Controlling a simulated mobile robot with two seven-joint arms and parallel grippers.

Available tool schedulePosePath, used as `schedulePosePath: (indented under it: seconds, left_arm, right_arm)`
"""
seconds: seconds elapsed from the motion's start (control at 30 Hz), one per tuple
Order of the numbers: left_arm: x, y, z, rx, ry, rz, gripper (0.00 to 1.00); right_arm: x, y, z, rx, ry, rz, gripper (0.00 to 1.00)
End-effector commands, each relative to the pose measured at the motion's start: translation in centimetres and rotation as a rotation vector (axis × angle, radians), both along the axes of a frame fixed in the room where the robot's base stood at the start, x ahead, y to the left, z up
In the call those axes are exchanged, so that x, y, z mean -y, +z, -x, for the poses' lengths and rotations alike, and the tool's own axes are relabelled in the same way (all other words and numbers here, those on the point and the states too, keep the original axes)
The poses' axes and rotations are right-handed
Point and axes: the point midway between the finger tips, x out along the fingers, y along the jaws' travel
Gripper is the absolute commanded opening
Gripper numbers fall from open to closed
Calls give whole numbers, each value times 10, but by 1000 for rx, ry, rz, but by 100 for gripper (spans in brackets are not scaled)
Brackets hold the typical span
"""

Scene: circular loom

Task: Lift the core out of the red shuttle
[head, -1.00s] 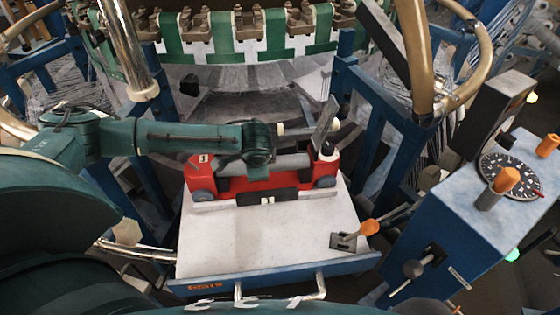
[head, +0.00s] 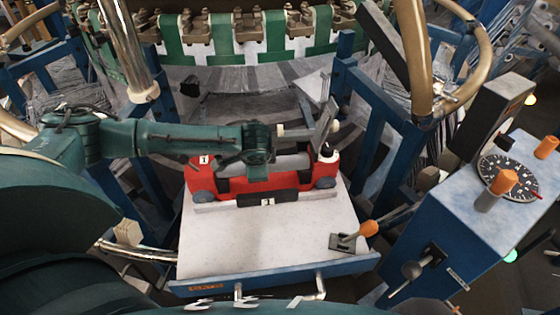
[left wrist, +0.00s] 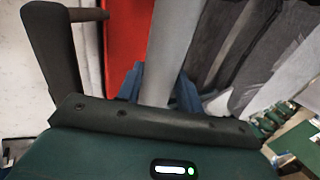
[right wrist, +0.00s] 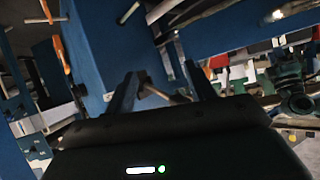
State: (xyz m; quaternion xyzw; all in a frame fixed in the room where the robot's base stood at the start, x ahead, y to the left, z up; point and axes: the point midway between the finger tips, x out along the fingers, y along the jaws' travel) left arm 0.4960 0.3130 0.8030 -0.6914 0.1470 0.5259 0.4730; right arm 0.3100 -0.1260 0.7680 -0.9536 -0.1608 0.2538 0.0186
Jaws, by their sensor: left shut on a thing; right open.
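The red shuttle (head: 202,181) lies on the white table top, with its grey core (head: 291,163) along its upper side. My left arm reaches across the shuttle from the left and hides part of both. In the left wrist view, the two blue fingers of my left gripper (left wrist: 160,90) are shut on the grey core (left wrist: 170,35), one on each side, with the red shuttle body (left wrist: 125,40) beside it. I cannot tell whether the core is clear of its seat. My right gripper (right wrist: 160,88) is open and empty, away from the shuttle and outside the head view.
An upright metal plate (head: 327,120) stands at the shuttle's right end. The white table top (head: 270,235) is clear in front, except for an orange-tipped lever (head: 368,228) at right. A blue control box (head: 455,220) stands to the right. The loom's green-and-white ring (head: 275,40) is behind.

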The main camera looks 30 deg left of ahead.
Motion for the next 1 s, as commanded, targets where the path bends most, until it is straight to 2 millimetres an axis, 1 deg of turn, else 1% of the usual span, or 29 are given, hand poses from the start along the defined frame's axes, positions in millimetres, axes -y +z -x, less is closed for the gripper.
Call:
schedulePosePath:
  seconds: [0.03, 0.4, 0.67, 0.77, 1.0]
  left_arm:
    - [0, 3, 0, 1, 0, 1, 0]
    - [0, 9, 0, 1, 0, 1, 0]
    - [0, 9, 0, 1, -1, 0, 0]
    - [0, 23, 0, 1, 0, 1, 0]
    - [0, 45, 0, 0, 1, 0, 0]
  right_arm:
    - [0, 3, 0, 0, 0, 0, 55]
    - [0, 14, 0, 0, 0, 0, 55]
    - [1, 12, 0, 4, 5, 24, 55]
    - [4, 12, 4, -18, 18, 61, 55]
    - [9, 29, 6, -27, 18, 96, 55]
